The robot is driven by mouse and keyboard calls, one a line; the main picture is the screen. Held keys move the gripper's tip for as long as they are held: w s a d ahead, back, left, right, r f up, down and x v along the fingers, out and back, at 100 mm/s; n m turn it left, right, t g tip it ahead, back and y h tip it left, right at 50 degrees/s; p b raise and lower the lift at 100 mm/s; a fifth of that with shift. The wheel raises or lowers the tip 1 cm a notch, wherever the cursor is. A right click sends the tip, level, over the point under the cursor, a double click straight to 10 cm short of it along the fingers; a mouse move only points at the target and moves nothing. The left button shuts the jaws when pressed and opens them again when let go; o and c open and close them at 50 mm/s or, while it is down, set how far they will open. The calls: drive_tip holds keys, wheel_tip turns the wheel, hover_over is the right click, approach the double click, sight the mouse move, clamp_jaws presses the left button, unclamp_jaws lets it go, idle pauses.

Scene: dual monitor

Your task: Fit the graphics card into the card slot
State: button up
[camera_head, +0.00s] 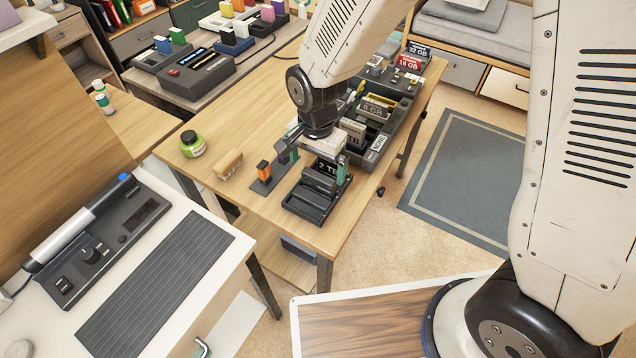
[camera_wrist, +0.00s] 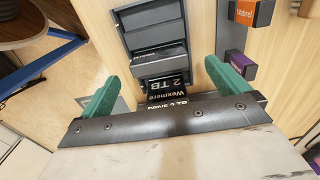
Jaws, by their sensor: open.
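No graphics card can be told for certain. My gripper (camera_head: 319,162) is over a black dock (camera_head: 308,205) near the front of the wooden table. A dark block labelled 2 TB (camera_head: 325,168) is at the dock's rear, below my gripper. In the wrist view, my gripper's green fingers (camera_wrist: 160,75) are apart, with the 2 TB label (camera_wrist: 168,86) between them and the black dock (camera_wrist: 145,18) beyond. A black tray (camera_head: 370,150) holds several labelled blocks, one marked 8 GB (camera_head: 373,109). I cannot tell which opening is the card slot.
An orange block (camera_head: 263,170) stands left of the dock, with a purple one beside it. A brush (camera_head: 229,163) and a green jar (camera_head: 192,145) are further left. Blocks marked 32 GB (camera_head: 417,50) and 16 GB (camera_head: 410,64) are at the far end.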

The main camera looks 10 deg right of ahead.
sight(318, 176)
drive_tip(key=f, duration=0.5)
drive_tip(key=shift+d, duration=0.2)
drive_tip(key=c, duration=1.1)
